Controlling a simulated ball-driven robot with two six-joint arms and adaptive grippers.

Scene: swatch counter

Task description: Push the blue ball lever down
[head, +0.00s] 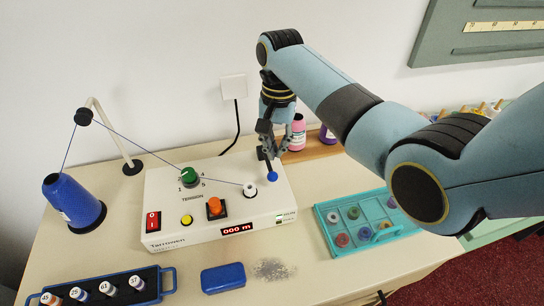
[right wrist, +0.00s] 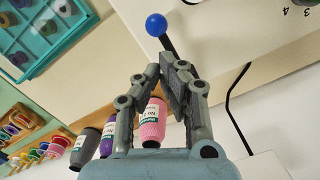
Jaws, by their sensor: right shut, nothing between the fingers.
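The blue ball (head: 272,177) tops a dark lever at the right end of the white winder box (head: 165,197). In the right wrist view the ball (right wrist: 156,25) shows just beyond my fingertips, with its dark rod running back toward them. My right gripper (head: 268,151) points down over the box's right end, behind the ball in the head view. It also shows in the right wrist view (right wrist: 168,62), with its fingers shut and empty. The ball looks clear of the fingers; whether they touch the rod I cannot tell. My left gripper is not in view.
The box carries a green knob (head: 190,176), an orange button (head: 215,207) and a white spool (head: 249,190) with thread. A teal tray (head: 327,236) stands right of the box. A blue case (head: 222,277) lies in front.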

